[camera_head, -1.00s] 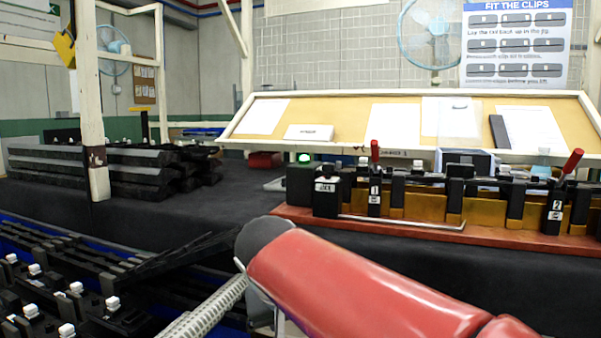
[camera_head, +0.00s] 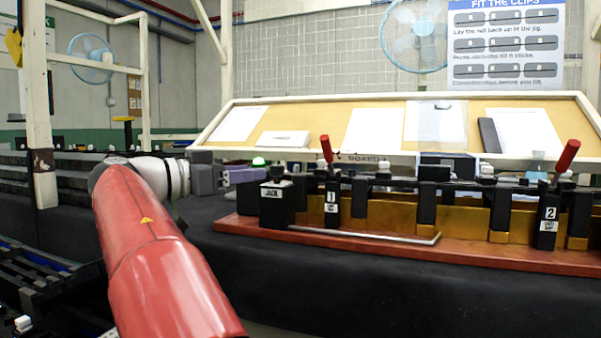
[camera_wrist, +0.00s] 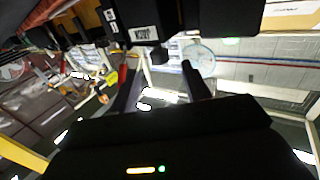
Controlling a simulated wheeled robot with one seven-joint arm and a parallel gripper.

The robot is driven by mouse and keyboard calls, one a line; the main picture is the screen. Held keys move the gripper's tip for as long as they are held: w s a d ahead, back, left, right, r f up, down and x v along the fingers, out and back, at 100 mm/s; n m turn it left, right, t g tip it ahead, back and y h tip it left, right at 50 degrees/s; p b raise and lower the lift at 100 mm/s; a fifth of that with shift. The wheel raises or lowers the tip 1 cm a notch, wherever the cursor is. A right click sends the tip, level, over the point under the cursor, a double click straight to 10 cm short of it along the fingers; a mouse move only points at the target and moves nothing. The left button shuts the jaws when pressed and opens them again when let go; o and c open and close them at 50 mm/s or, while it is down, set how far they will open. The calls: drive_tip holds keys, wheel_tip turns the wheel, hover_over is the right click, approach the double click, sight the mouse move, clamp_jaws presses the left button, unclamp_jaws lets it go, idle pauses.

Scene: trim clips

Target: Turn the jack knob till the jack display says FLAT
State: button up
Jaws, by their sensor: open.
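The black jack box (camera_head: 277,205) stands at the left end of the jig, with a white JACK label on its front. It also shows upside down in the wrist view (camera_wrist: 143,18). A small dark knob (camera_wrist: 158,55) sticks out of the box's top side in the wrist view, in line with the gap between my fingers. My gripper (camera_wrist: 160,85) is open and empty, apart from the knob. I cannot read any display text.
The red jig base (camera_head: 350,243) carries black clamps with red levers, labelled 1 (camera_head: 331,205) and 2 (camera_head: 547,225). A green lamp (camera_head: 258,161) glows behind the jack box. A sloped board (camera_head: 340,103) with papers stands behind. Dark rails lie stacked at the left.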

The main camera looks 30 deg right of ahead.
sight(271, 172)
drive_tip(key=d, duration=0.5)
drive_tip(key=w+d, duration=0.1)
drive_tip(key=d, duration=0.1)
drive_tip(key=shift+d+p, duration=0.3)
drive_tip(key=shift+p, duration=0.1)
drive_tip(key=shift+c, duration=0.4)
drive_tip(key=c, duration=0.9)
drive_tip(key=shift+s, duration=0.1)
drive_tip(key=shift+f+b, duration=0.1)
drive_tip(key=shift+b, duration=0.4)
